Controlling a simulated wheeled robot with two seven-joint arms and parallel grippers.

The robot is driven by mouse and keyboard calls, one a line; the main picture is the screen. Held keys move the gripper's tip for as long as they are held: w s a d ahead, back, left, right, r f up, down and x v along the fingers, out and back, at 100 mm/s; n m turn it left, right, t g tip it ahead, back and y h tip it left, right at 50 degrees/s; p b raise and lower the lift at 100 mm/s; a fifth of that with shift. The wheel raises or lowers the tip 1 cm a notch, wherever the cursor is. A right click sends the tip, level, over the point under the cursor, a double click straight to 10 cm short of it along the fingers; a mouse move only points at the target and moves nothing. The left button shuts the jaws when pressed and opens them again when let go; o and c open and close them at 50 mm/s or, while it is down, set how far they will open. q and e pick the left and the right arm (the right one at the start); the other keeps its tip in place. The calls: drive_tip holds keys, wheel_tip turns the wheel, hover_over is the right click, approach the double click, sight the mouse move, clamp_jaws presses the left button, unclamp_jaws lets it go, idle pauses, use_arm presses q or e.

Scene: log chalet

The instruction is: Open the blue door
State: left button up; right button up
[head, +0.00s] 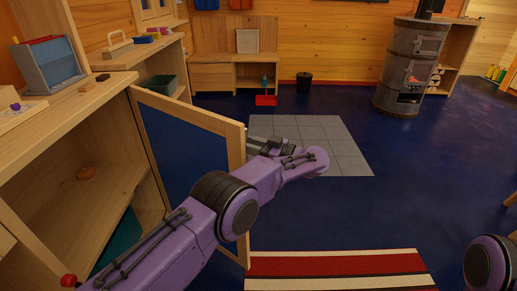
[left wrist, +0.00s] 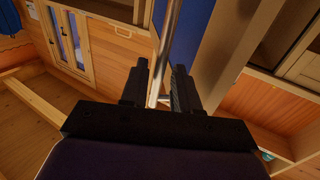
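The blue door (head: 183,150), a blue panel in a pale wood frame, stands swung out from the wooden cabinet (head: 40,205) on the left, whose inside shows. In the left wrist view the blue panel (left wrist: 193,35) is at the top, with a metal bar handle (left wrist: 165,50) in front of it. My left gripper (head: 262,147) is at the door's outer edge in the head view. In the left wrist view its fingers (left wrist: 161,80) are apart on either side of the bar, with gaps visible. My left arm hides the door's lower part. My right gripper is out of view.
A striped rug (head: 335,265) and grey tiles (head: 325,140) lie on the blue floor. A stove (head: 408,65) stands at the back right. The floor right of the door is clear.

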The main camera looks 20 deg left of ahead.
use_arm(q)
drive_tip(key=s+d+b, duration=0.1)
drive_tip(key=d+b, duration=0.5)
drive_tip(key=d, duration=0.2)
drive_tip(key=shift+s, duration=0.1)
